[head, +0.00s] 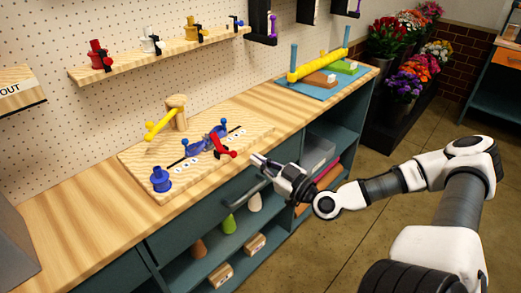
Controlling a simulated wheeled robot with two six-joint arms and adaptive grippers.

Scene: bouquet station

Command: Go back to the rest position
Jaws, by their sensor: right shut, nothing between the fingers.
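My right gripper (263,163) is shut and empty. It is in front of the workbench (90,215), near its front edge and to the right of a wooden board (190,180). My right arm comes in from the right side of the picture. The gripper looks apart from the red-handled piece (224,149) on the board. My left gripper is not in the head view.
The board carries a blue knob (160,180), a yellow piece (160,124) on a wooden post and blue parts. A blue mat (318,85) with a yellow bar is further back. Open shelves are below. Flowers (405,50) stand at the back right. Floor is clear.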

